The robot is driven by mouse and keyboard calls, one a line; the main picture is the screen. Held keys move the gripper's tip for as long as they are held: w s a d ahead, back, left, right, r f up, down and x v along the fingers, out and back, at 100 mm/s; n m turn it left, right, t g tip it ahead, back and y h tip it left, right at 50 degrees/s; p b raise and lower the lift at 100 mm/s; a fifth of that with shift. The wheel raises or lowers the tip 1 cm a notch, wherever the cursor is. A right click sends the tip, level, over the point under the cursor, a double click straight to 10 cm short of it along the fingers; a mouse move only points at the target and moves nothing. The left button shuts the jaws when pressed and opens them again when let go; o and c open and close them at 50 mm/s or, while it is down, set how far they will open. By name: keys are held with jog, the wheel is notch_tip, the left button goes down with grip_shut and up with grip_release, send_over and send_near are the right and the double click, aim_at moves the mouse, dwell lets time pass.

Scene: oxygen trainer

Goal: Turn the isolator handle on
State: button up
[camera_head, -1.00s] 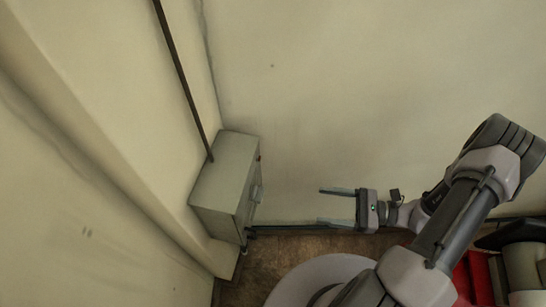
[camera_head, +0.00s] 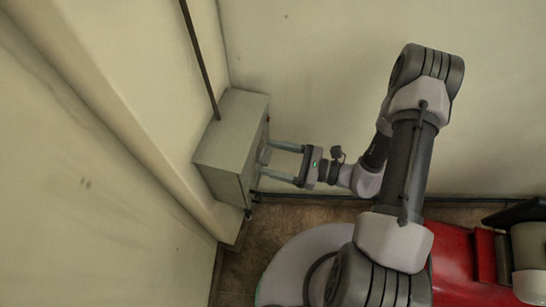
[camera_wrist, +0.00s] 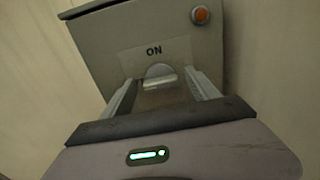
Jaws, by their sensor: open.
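The isolator is a grey-green box (camera_head: 228,145) on the left wall, with its front face to the right. In the wrist view its front (camera_wrist: 110,40) carries an "ON" label (camera_wrist: 154,51) with a pale rounded handle (camera_wrist: 159,77) just below it. In the head view the handle (camera_head: 264,155) shows only as a small grey piece at the box front. My gripper (camera_head: 279,161) is open, its fingers pointing at the box front. In the wrist view the two fingers stand left and right of the handle; I cannot tell whether they touch it.
An orange-red lamp or button (camera_wrist: 200,15) sits at the upper right of the box front. A dark conduit (camera_head: 200,60) runs up from the box top. Bare walls close in behind and left. A dark pipe (camera_head: 340,197) runs low along the back wall.

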jog(key=c, duration=1.4)
jog(key=shift+o, duration=0.2)
jog(key=shift+m, duration=0.4)
jog(key=shift+w+d+f+m+p, duration=0.1)
jog(key=shift+m+p, duration=1.1)
jog(key=shift+m, duration=3)
jog(key=shift+w+f+m+p, duration=0.1)
jog(key=shift+m+p, duration=1.1)
jog(key=shift+m, duration=3.3)
